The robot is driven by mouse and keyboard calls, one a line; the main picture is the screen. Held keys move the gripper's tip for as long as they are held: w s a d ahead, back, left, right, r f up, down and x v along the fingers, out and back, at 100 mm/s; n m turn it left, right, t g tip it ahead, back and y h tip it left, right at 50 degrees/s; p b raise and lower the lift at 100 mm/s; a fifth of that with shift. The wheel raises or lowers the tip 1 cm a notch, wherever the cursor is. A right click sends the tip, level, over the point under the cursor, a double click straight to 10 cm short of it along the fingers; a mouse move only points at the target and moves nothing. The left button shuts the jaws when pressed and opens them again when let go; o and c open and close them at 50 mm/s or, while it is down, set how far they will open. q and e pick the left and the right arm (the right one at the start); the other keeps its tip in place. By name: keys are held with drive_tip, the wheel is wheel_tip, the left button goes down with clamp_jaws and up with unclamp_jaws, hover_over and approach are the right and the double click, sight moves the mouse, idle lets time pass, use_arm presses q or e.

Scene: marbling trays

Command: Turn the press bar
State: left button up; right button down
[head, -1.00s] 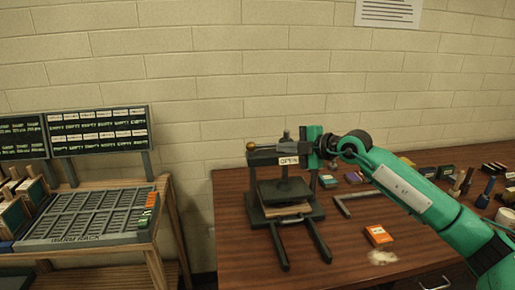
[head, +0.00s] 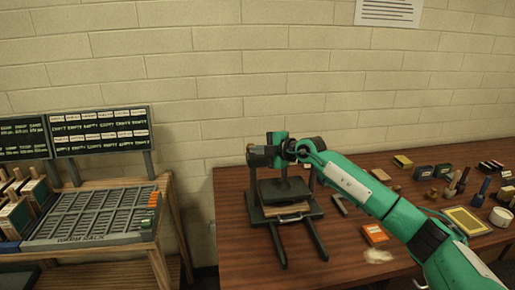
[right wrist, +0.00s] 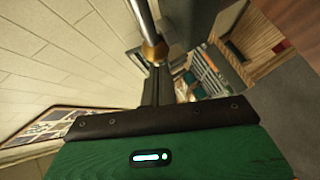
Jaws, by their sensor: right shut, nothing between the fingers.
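The black press (head: 283,212) stands on the wooden table with its plates apart. Several boards or sheets (head: 286,209) lie between its plates. My right gripper (head: 262,156) is at the top of the press, over its left side, and hides most of the press bar in the head view. In the right wrist view the press bar (right wrist: 141,14) is a shiny rod with a brass knob (right wrist: 154,51), close ahead of the dark finger (right wrist: 156,85). My right gripper is shut with nothing in it. Whether it touches the bar is unclear. My left gripper is not in view.
An orange box (head: 375,233) and a pale spill (head: 378,256) lie right of the press, under my right arm. A yellow-rimmed tray (head: 467,221) and several small boxes and bottles fill the right side. A grey rack (head: 95,218) stands left, across a gap.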

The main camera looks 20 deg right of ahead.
drive_tip(key=shift+w+f, duration=0.1)
drive_tip(key=shift+w, duration=0.1)
idle(0.3)
drive_tip(key=shift+w+a+r+p, duration=0.15)
drive_tip(key=shift+w+r+p, duration=0.05)
drive_tip(key=shift+w+p, duration=0.95)
drive_tip(key=w+m+h+p, duration=0.1)
drive_tip(key=w+p, duration=0.1)
drive_tip(key=p, duration=0.4)
drive_tip(key=shift+w+r+t+h+p, duration=0.2)
drive_tip(key=shift+t+h+p, duration=0.1)
drive_tip(key=shift+t+p, duration=0.1)
drive_tip(key=shift+w+f+m+p, duration=0.2)
drive_tip(key=shift+w+m+p, duration=0.15)
drive_tip(key=shift+p, duration=0.2)
drive_tip(key=shift+w+d+f, duration=0.2)
drive_tip(key=shift+w+d, duration=0.15)
drive_tip(key=shift+w, duration=0.15)
drive_tip(key=shift+w, duration=0.1)
drive_tip(key=shift+d+p, duration=0.1)
drive_tip(key=shift+p, duration=0.3)
